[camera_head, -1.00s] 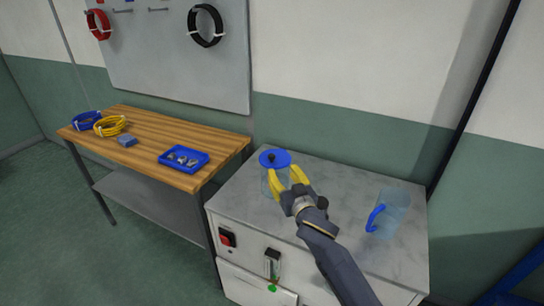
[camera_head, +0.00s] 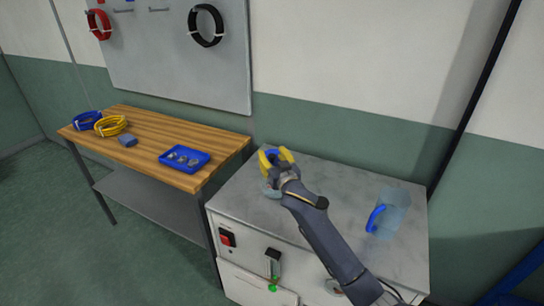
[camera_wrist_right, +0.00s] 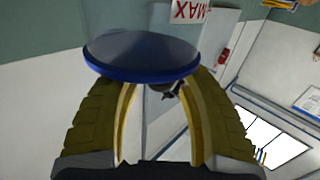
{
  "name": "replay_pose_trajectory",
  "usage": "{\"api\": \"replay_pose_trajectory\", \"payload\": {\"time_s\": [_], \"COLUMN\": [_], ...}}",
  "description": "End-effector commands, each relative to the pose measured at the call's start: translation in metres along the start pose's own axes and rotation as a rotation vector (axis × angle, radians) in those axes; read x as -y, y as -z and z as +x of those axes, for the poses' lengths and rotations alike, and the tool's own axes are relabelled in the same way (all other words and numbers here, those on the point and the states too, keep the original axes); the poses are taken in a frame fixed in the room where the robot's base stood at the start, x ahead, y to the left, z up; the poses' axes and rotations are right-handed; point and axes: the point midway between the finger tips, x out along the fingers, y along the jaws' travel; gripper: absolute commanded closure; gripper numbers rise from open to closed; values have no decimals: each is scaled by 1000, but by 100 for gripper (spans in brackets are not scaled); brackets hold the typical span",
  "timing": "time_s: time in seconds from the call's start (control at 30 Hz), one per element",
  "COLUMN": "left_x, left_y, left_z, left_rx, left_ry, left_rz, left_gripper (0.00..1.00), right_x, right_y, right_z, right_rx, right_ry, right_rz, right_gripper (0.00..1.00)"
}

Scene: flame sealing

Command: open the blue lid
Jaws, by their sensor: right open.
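The round blue lid (camera_head: 273,155) is at the back left of the grey-topped cabinet, mostly hidden by my right gripper (camera_head: 276,157). A small part of a clear jar (camera_head: 268,188) shows below it; I cannot tell whether the lid still touches the jar. My left gripper is not in view.
A clear jug with a blue handle (camera_head: 392,213) stands at the right of the cabinet top (camera_head: 330,182). A wooden bench (camera_head: 150,138) at left holds cable coils and a blue tray (camera_head: 185,158). The cabinet top between lid and jug is mostly clear beyond my arm.

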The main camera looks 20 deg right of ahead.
Motion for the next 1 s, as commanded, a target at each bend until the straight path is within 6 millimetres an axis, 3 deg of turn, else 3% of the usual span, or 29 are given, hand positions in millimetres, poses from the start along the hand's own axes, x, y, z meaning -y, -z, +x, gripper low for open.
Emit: {"api": "replay_pose_trajectory", "payload": {"time_s": [0.2, 0.6, 1.0], "left_x": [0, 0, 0], "left_y": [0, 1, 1], "left_z": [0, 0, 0], "left_rx": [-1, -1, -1], "left_ry": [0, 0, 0], "left_rz": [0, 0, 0], "left_gripper": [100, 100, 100], "right_x": [0, 0, 0], "right_y": [0, 0, 0], "right_z": [0, 0, 0], "right_rx": [0, 0, -1], "right_ry": [0, 0, 1], "right_rz": [0, 0, 0], "right_gripper": [54, 100, 100]}}
